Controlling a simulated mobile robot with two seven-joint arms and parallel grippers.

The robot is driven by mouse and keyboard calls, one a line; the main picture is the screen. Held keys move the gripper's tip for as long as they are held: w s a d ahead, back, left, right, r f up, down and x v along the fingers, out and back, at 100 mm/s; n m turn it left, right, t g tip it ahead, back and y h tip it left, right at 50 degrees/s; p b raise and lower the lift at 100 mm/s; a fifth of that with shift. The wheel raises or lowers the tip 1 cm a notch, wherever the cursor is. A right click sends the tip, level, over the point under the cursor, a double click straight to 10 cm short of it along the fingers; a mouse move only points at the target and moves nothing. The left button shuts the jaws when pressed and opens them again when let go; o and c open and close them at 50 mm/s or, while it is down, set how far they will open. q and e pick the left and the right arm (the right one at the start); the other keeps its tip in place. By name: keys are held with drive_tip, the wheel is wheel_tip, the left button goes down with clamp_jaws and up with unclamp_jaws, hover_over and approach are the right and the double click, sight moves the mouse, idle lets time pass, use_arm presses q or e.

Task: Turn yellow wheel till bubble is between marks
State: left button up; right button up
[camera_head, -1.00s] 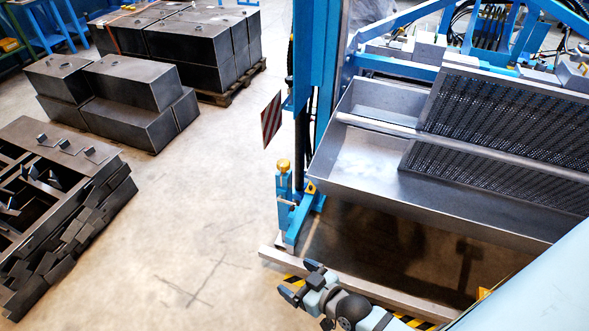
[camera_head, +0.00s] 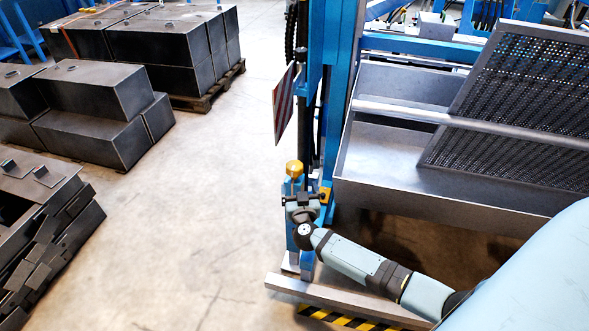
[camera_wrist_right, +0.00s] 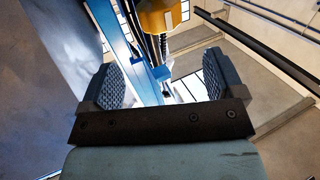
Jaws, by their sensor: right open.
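The yellow wheel (camera_head: 294,168) sits on top of a blue post at the foot of the blue column in the head view. It also shows in the right wrist view as a yellow-orange body (camera_wrist_right: 160,15), above and beyond the fingers. My right gripper (camera_head: 301,198) is just below the wheel, in front of the blue post. In the right wrist view its two padded fingers (camera_wrist_right: 161,83) stand wide apart with nothing held between them. I cannot make out the bubble or its marks in either view. My left gripper does not show.
The blue column (camera_head: 333,90) stands right behind the wheel, with a red-and-white striped plate (camera_head: 284,103) hanging beside it. A grey metal trough (camera_head: 385,160) is to the right. A floor beam (camera_head: 335,300) lies below. Open floor (camera_head: 200,200) is to the left, with dark metal blocks (camera_head: 105,135) beyond.

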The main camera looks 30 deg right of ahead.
sight(295, 172)
drive_tip(key=b+x, duration=0.2)
drive_tip(key=x, duration=0.4)
drive_tip(key=shift+f, duration=0.15)
drive_tip(key=b+x, duration=0.1)
drive_tip(key=x, duration=0.2)
drive_tip(key=shift+w+d, duration=0.1)
drive_tip(key=shift+w, duration=0.3)
drive_tip(key=shift+w+d, duration=0.25)
drive_tip(key=shift+w, duration=0.25)
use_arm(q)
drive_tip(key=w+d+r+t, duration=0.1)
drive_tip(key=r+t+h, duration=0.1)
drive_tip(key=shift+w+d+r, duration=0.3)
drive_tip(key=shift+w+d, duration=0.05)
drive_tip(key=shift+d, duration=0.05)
